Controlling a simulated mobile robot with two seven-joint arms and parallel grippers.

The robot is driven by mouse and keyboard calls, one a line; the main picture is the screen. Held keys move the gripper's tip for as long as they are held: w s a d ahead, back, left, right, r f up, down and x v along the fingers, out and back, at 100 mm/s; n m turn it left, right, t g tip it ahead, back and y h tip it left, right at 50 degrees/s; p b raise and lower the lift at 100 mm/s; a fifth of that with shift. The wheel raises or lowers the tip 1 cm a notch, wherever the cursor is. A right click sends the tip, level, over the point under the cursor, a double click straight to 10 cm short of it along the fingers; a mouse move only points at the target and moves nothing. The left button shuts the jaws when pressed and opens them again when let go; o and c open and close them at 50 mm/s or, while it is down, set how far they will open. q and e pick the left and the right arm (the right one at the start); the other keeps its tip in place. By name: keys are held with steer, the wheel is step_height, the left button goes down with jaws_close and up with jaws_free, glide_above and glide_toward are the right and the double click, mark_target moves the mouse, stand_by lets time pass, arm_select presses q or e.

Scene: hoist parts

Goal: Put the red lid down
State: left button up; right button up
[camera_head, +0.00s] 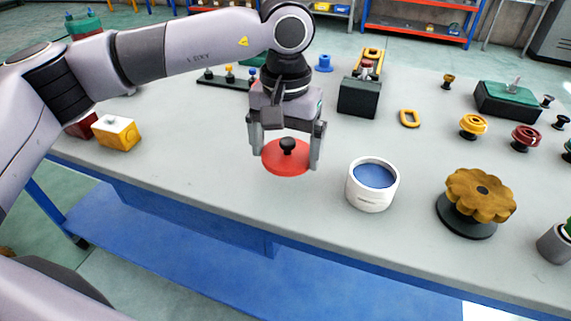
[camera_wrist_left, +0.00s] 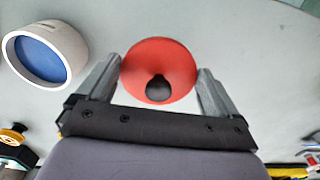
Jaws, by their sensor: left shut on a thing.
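The red lid (camera_head: 279,161) is a flat round disc with a black knob on top. My left gripper (camera_head: 287,160) is shut on the lid, with one finger at each side of its rim. The lid also shows between the fingers in the left wrist view (camera_wrist_left: 150,62), knob towards the gripper (camera_wrist_left: 160,88). It is over the grey tabletop near the front edge; I cannot tell whether it touches the table. My right gripper is not in view.
A white round container (camera_head: 371,196) with a blue inside stands just right of the lid. A brown lobed knob (camera_head: 480,196) is farther right. A yellow block (camera_head: 116,133) is at left. The grey table (camera_head: 215,165) is clear left of the lid.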

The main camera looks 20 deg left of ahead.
mark_target(285, 156)
arm_select(q)
step_height(285, 156, down, 4)
steer(key=shift+f, duration=0.1)
steer(key=shift+f, duration=0.2)
steer(key=o, duration=0.7)
steer(key=shift+r, duration=0.1)
steer(key=shift+r, duration=0.1)
